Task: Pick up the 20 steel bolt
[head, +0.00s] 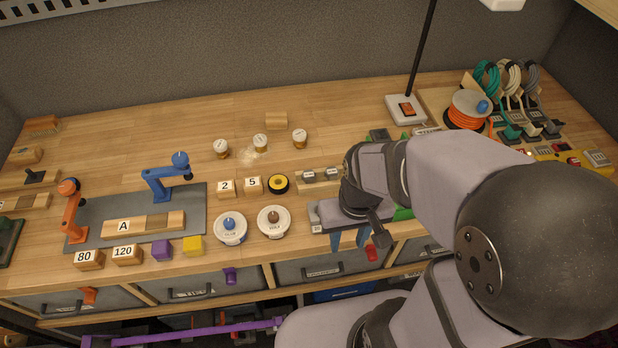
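No bolt marked 20 can be made out for certain. A wooden block (304,187) left of my wrist carries small grey pieces (309,176) with dark and light parts; they may be bolts, but their markings are too small to read. My gripper (349,239) is at the bench's front edge, to the right of and nearer than that block. Its two blue fingers point down and stand apart, with nothing visible between them. My arm hides the bench behind and right of it.
Two round tubs (230,229) stand left of my gripper, with a black-yellow tape roll (278,184) behind. A grey mat (199,207) holds a blue clamp (164,178). A lamp base (405,110) and orange cord reel (467,111) stand at the back right.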

